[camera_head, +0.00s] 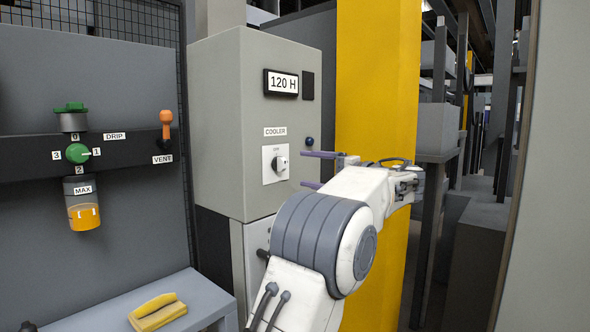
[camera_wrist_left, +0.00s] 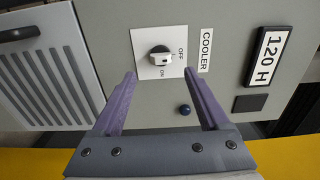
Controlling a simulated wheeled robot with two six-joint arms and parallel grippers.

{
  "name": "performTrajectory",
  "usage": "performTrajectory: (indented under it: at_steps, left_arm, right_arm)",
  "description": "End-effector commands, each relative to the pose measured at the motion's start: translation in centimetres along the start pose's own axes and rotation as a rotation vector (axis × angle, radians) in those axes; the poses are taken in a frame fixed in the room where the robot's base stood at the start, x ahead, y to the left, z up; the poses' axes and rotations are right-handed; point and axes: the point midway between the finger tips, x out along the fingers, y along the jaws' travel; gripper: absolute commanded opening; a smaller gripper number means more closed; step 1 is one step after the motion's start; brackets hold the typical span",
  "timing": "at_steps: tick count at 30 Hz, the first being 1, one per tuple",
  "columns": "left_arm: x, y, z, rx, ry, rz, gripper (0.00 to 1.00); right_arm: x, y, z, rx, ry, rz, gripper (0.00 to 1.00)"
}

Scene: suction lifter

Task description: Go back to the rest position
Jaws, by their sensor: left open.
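My left gripper (camera_head: 308,170) is open and empty in front of the grey cooler cabinet (camera_head: 217,105). Its two purple fingers reach toward the cabinet's front, just right of the cooler knob (camera_head: 280,164). In the left wrist view the open fingers (camera_wrist_left: 158,98) stand apart, with the knob (camera_wrist_left: 160,57) beyond and between their tips. The knob sits on a white plate with OFF and ON marks. The fingers appear clear of the knob. My right gripper is not in view.
A 120 H display (camera_head: 282,83) and a blue button (camera_head: 310,142) are on the cabinet. A panel at left carries a drip dial (camera_head: 78,153) and an orange vent lever (camera_head: 166,125). A yellow pillar (camera_head: 378,60) stands behind my arm.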

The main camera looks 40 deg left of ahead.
Motion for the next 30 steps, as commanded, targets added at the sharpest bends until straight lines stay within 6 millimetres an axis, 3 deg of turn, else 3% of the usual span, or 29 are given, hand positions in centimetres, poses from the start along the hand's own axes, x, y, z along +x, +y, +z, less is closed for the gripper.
performTrajectory:
  at_steps: [6, 23, 26, 30]
  left_arm:
    - [-2.2, 0.0, 0.0, 0.000, 0.001, 0.000, 0.78]
    - [-2.4, 0.1, 0.0, 0.001, 0.002, 0.004, 0.78]
    - [-3.4, 1.2, 0.0, 0.022, 0.037, 0.055, 0.78]
    - [-7.9, 6.4, 0.6, 0.104, 0.170, 0.264, 0.78]
  right_arm:
    - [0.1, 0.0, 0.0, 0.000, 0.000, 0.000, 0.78]
    - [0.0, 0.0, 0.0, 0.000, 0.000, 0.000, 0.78]
    - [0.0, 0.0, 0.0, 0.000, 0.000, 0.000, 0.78]
    - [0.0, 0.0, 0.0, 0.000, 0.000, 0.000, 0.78]
